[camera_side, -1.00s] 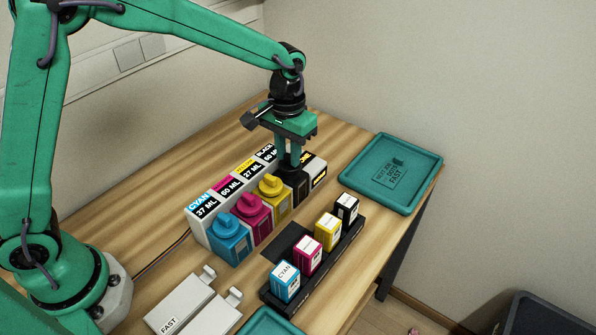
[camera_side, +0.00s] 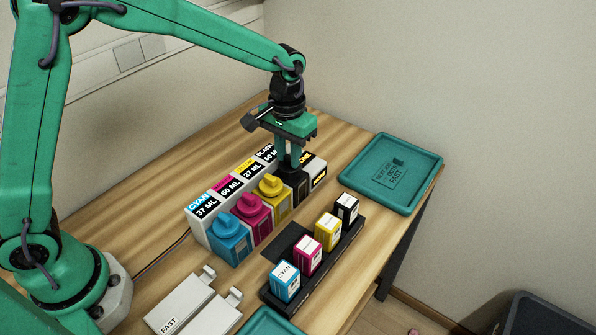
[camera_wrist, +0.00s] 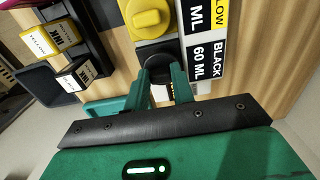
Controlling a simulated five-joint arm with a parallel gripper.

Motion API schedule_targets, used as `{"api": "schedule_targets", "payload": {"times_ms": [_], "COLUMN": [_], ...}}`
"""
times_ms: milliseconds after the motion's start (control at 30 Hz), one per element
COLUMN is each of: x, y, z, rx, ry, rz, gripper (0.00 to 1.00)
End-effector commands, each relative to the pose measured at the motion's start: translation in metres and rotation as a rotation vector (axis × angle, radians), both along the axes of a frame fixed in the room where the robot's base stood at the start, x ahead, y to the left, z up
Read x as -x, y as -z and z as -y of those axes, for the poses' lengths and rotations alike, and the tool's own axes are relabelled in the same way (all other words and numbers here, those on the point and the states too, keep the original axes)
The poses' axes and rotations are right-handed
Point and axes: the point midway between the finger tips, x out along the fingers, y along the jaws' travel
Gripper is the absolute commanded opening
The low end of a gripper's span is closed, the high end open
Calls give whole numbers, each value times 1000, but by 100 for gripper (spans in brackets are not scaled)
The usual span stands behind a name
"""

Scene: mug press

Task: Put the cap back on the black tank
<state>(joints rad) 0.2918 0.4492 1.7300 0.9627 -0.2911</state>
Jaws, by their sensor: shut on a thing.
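The black tank (camera_side: 299,188) stands at the far end of the row of ink tanks, beside the yellow tank. My gripper (camera_side: 289,162) points straight down over the black tank's top. In the wrist view my gripper's two green fingers (camera_wrist: 166,85) are shut on the black cap (camera_wrist: 156,55), a round dark piece between their tips. The cap sits at the tank's top, but the fingers hide much of it. I cannot tell whether it is fully seated.
The yellow (camera_side: 272,188), magenta (camera_side: 251,211) and cyan (camera_side: 229,238) tanks have their caps on. A black rack (camera_side: 318,271) of several ink bottles stands in front. A teal tray (camera_side: 433,164) lies at the right, and white blocks (camera_side: 180,311) lie at the lower left.

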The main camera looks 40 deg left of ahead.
Motion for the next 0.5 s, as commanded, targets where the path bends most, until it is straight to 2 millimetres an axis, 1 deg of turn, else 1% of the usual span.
{"api": "schedule_targets", "payload": {"times_ms": [167, 200, 267, 300, 333, 500], "x": [0, 0, 0, 0, 0, 0], "y": [0, 0, 0, 0, 0, 0], "z": [0, 0, 0, 0, 0, 0], "rx": [0, 0, 0, 0, 0, 0], "ry": [0, 0, 0, 0, 0, 0], "rz": [0, 0, 0, 0, 0, 0], "gripper": [3, 28, 40, 48, 50, 50]}}
